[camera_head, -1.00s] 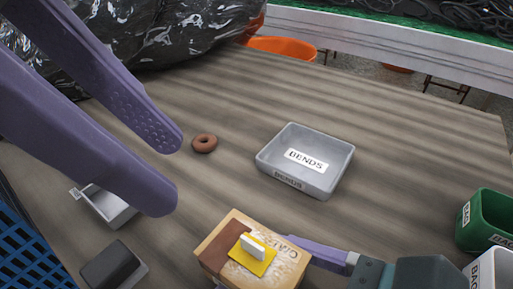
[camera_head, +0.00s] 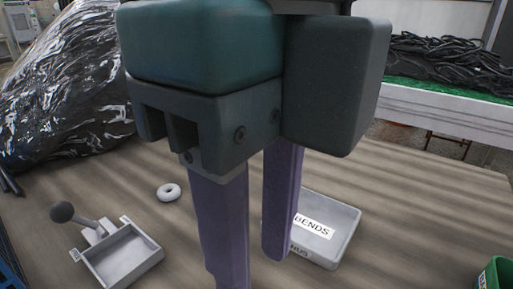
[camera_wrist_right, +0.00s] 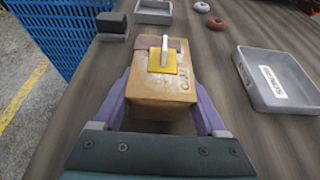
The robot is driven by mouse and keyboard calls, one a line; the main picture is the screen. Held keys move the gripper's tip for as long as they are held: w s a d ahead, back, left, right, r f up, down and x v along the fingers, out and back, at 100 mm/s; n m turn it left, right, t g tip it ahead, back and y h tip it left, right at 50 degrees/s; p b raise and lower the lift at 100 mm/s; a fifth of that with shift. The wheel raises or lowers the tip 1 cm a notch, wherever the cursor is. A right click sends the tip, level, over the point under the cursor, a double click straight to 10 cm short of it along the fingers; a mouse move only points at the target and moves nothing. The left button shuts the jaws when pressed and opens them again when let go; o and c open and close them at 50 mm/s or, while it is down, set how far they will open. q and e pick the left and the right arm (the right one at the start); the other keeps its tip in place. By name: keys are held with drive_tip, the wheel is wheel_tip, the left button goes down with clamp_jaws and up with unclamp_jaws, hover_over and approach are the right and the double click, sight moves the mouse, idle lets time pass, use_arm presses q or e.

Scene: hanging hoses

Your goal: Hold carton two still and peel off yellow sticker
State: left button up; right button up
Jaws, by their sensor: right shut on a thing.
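The carton (camera_wrist_right: 160,95) is a brown box with printed lettering, seen in the right wrist view. A yellow sticker (camera_wrist_right: 156,62) with a raised white tab (camera_wrist_right: 165,49) lies on its top. My right gripper (camera_wrist_right: 162,88) has one purple finger on each side of the carton and is shut on it. The carton and right gripper are not visible in the head view. My left gripper (camera_head: 253,265) fills the middle of the head view, close to the camera. Its purple fingers point down and stand apart, with nothing seen between them.
A grey bin labelled BENDS (camera_head: 338,235) is partly behind my left gripper. A pale ring (camera_head: 168,192), a small grey tray (camera_head: 125,262) and a dark knob (camera_head: 62,212) are at left. A brown ring (camera_wrist_right: 216,23) and blue crate (camera_wrist_right: 62,35) show in the wrist view.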

use_arm(q)
wheel_tip(320, 180, down, 8)
drive_tip(key=shift+f, duration=0.1)
idle(0.4)
clamp_jaws()
idle(2.4)
